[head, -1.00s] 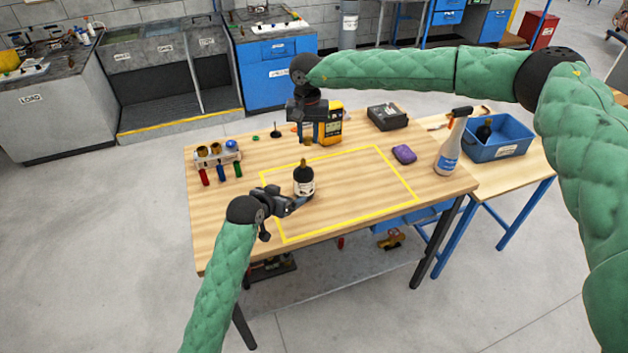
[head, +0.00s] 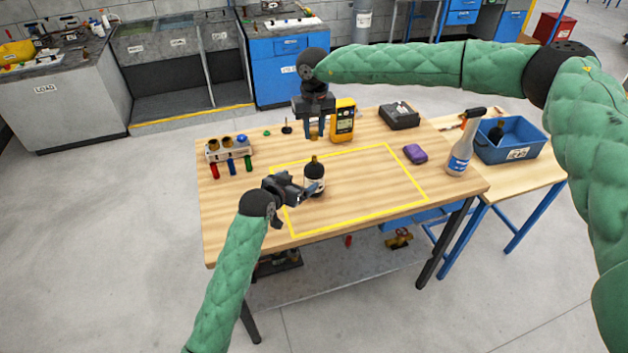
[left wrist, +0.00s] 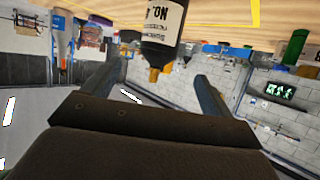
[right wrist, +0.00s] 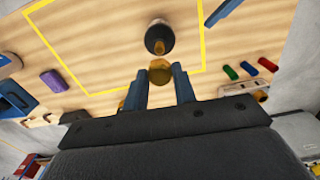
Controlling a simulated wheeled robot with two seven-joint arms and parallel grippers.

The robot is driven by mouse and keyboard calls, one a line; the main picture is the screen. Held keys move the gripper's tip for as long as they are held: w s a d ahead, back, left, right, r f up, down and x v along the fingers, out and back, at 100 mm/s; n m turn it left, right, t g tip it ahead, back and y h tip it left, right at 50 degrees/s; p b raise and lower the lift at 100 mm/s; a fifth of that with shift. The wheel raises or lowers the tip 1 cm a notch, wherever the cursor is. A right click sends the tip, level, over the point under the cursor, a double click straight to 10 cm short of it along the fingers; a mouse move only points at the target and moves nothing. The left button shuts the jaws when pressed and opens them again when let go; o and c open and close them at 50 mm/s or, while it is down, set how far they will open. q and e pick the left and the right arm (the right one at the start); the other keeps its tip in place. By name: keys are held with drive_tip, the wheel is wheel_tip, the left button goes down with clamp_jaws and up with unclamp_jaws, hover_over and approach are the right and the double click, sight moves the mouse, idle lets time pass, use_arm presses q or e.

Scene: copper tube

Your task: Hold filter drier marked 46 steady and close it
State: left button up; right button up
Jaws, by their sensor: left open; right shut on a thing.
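The filter drier (head: 314,178), a black bottle shape with a white label and a brass top, stands upright inside the yellow outline on the table. In the left wrist view it (left wrist: 160,25) shows upside down, its label partly cut off. My left gripper (head: 308,192) is open, low beside the drier; in its wrist view the drier's brass end lies between the spread fingers. My right gripper (head: 314,134) is above and behind the drier, shut on a brass cap (right wrist: 160,72). The cap is apart from the drier's top (right wrist: 159,46). The number on the drier is not readable.
A rack with brass caps (head: 228,148) and red, blue and green pieces stand at the table's left. A blue bin (head: 515,148) holds another dark bottle.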

use_arm(q)
drive_tip(key=x, duration=1.1)
drive_tip(key=c, duration=1.5)
drive_tip(key=shift+o, duration=0.2)
use_arm(e)
hover_over(314, 156)
drive_tip(key=shift+f, duration=2.5)
drive_tip(key=shift+f, duration=0.1)
drive_tip(key=shift+f, duration=0.8)
drive_tip(key=shift+f, duration=0.55)
